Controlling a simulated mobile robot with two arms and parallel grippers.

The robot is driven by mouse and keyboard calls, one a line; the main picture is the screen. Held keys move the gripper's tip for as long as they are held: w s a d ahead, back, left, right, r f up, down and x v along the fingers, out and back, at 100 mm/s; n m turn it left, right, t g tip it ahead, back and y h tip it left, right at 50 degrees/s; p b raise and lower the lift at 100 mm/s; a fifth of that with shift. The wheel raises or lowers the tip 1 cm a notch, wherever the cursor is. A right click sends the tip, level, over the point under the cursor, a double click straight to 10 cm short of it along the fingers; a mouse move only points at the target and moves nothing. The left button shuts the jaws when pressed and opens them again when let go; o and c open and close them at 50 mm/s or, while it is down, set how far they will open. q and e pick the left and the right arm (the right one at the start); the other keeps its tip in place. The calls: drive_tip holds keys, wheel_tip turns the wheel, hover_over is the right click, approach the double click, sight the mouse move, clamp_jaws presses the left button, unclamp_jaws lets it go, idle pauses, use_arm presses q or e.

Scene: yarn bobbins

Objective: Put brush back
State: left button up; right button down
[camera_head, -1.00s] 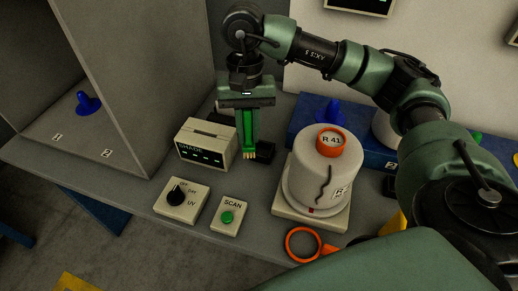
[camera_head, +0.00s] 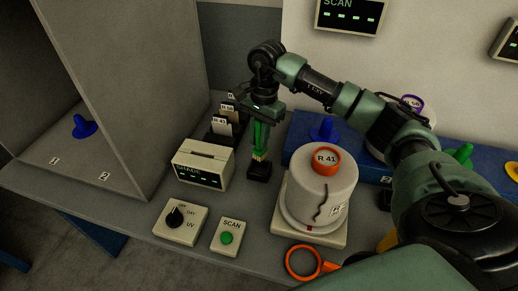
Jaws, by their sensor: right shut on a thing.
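My right gripper (camera_head: 262,112) points down behind the white bobbin and is shut on a green-handled brush (camera_head: 260,138). The brush hangs upright with its pale bristles low. A small black holder (camera_head: 259,170) stands on the table directly below the bristles. The bristles look to be at or just above its top; I cannot tell whether they are inside. My left gripper is not in view.
A white bobbin (camera_head: 317,188) labelled R 41 stands on a square base right of the holder. A grade box (camera_head: 203,165) is to the left, with card slots (camera_head: 222,125) behind. A UV dial (camera_head: 180,222), a SCAN button box (camera_head: 227,237) and an orange ring (camera_head: 303,262) lie in front.

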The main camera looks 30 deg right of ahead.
sight(259, 155)
wheel_tip(259, 155, down, 2)
drive_tip(key=shift+f, duration=0.1)
wheel_tip(259, 155, down, 4)
drive_tip(key=shift+r+p, duration=0.15)
drive_tip(key=shift+p, duration=0.55)
use_arm(q)
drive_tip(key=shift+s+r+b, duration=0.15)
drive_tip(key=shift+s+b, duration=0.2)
drive_tip(key=shift+b, duration=0.35)
use_arm(e)
drive_tip(key=shift+f, duration=0.55)
drive_tip(key=shift+f, duration=0.1)
drive_tip(key=c, duration=1.3)
unclamp_jaws()
